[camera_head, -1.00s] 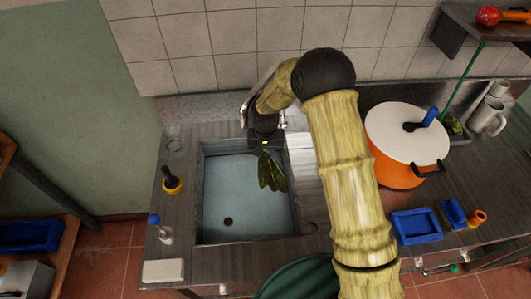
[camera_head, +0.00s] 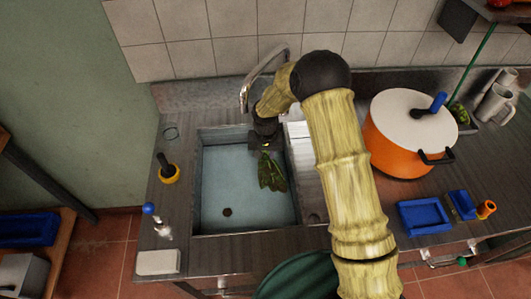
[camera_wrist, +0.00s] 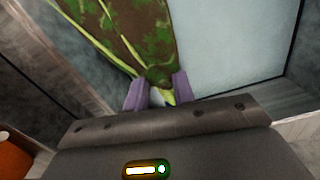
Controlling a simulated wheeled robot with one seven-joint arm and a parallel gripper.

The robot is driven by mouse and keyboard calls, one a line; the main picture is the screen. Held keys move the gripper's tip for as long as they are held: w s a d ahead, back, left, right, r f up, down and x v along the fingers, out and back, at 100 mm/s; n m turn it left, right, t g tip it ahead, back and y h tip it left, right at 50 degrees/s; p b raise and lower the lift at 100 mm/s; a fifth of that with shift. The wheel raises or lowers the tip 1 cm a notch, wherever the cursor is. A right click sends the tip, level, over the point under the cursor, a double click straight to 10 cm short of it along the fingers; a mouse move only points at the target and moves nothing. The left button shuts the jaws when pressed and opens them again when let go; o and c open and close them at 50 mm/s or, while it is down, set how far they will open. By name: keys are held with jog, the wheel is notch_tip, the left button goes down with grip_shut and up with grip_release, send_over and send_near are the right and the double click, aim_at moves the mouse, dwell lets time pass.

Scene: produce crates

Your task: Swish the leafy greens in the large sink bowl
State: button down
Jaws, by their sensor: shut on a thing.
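The leafy greens (camera_head: 271,172) hang inside the large sink bowl (camera_head: 215,180) near its right wall. They are dark green with brown patches. In the wrist view the leafy greens (camera_wrist: 135,38) spread out beyond the fingers, with their pale stem between them. My gripper (camera_head: 264,146) is shut on that stem, as the two purple fingertips of my gripper (camera_wrist: 157,90) show. The bowl has a pale blue bottom with a dark round drain in its lower left part. I cannot tell whether the greens touch the bottom or whether there is water.
A curved metal faucet (camera_head: 262,70) rises behind the bowl, close to my arm. An orange pot (camera_head: 394,148) with a white lid stands to the right. A yellow-and-black brush (camera_head: 169,174) and a soap dispenser (camera_head: 152,214) stand left of the bowl. A blue tray (camera_head: 424,215) lies at the right.

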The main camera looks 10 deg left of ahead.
jog(key=shift+f+b, duration=3.5)
jog(key=shift+f, duration=2.2)
jog(key=shift+w+a, duration=0.1)
jog(key=shift+w+a+b, duration=0.15)
jog(key=shift+w+b, duration=0.05)
jog(key=shift+w, duration=0.5)
jog(key=shift+w+a+b, duration=0.15)
jog(key=shift+w, duration=0.5)
jog(key=shift+s, duration=0.15)
jog(key=shift+s+d+p, duration=0.15)
jog(key=shift+s+d, duration=0.1)
jog(key=shift+s, duration=0.7)
jog(key=shift+s+d+p, duration=0.2)
jog(key=shift+s+d, duration=0.05)
jog(key=shift+s, duration=0.65)
jog(key=shift+s+d+p, duration=0.15)
jog(key=shift+s+d, duration=0.1)
jog(key=shift+s, duration=0.7)
